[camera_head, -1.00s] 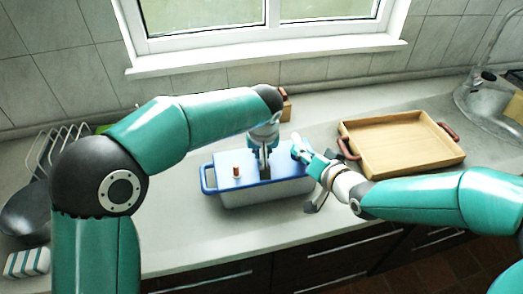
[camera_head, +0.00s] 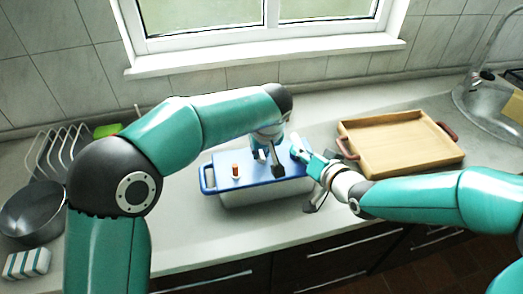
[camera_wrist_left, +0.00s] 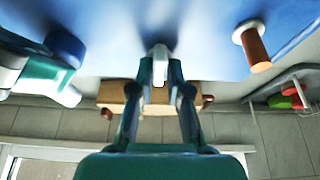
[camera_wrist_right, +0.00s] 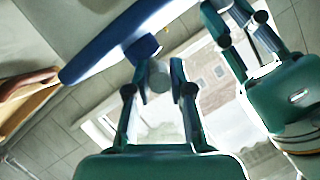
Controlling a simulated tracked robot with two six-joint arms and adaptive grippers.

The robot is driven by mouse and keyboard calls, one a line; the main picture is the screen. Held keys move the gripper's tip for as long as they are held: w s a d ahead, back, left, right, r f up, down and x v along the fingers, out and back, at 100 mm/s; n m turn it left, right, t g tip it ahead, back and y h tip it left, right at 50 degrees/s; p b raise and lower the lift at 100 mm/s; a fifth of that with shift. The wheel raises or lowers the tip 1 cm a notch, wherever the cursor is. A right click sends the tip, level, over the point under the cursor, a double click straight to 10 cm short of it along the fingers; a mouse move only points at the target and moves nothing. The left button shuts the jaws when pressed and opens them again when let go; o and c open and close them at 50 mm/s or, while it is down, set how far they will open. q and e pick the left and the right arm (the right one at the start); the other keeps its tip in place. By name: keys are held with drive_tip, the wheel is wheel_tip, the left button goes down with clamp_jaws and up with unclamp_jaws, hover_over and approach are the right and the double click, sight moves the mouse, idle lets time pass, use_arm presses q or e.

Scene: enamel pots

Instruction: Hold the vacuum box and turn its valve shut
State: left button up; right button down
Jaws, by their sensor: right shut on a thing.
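The vacuum box (camera_head: 262,193) stands on the counter, with a pale body and a blue lid (camera_head: 222,181). A red-brown knob on a white base (camera_head: 236,172) stands on the lid's left part; it also shows in the left wrist view (camera_wrist_left: 252,45). My left gripper (camera_head: 272,165) points down at the lid right of this knob. In the left wrist view its fingers stand apart on either side of a pale piece (camera_wrist_left: 160,62), possibly the valve's lever; contact is unclear.
A wooden tray (camera_head: 402,167) with brown handles lies to the right, near the sink (camera_head: 490,105). At the left are a wire rack (camera_head: 58,150), a grey pan (camera_head: 32,215) and a striped sponge (camera_head: 27,263). The counter in front of the box is clear.

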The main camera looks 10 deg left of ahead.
use_arm(q)
drive_tip(key=shift+o, duration=1.3)
drive_tip(key=v, duration=1.2)
drive_tip(key=shift+f, duration=0.1)
use_arm(e)
drive_tip(key=c, duration=0.9)
unclamp_jaws()
drive_tip(key=shift+c, duration=0.2)
